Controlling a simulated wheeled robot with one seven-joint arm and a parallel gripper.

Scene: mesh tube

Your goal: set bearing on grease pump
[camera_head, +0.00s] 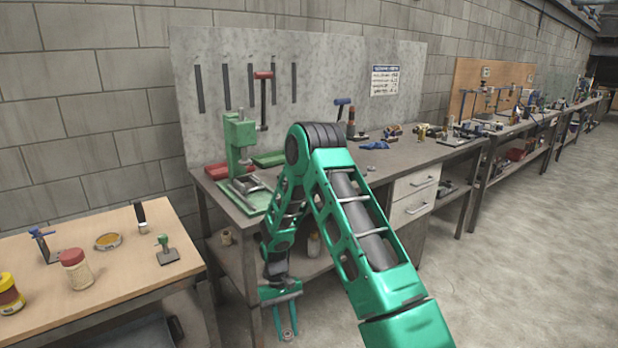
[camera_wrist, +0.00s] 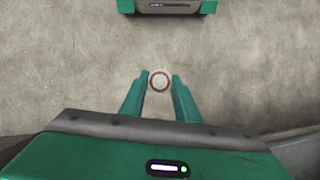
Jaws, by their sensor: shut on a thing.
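My gripper (camera_head: 286,326) hangs low in front of the grey workbench, fingers down, clear of both table tops. In the wrist view my gripper (camera_wrist: 159,84) is shut on a small round ring, the bearing (camera_wrist: 159,80), held at the fingertips above the concrete floor. The bearing also shows as a small pale spot in the head view (camera_head: 287,336). On the wooden table at left stands a small green-topped device on a dark base (camera_head: 167,251). It may be the grease pump, but I cannot tell for sure.
The wooden table (camera_head: 95,277) also bears a red-capped jar (camera_head: 76,270), a yellow bottle (camera_head: 10,295), a round tin (camera_head: 108,241) and a blue-handled tool (camera_head: 43,246). A green press (camera_head: 240,148) stands on the grey bench (camera_head: 395,160). The floor at right is free.

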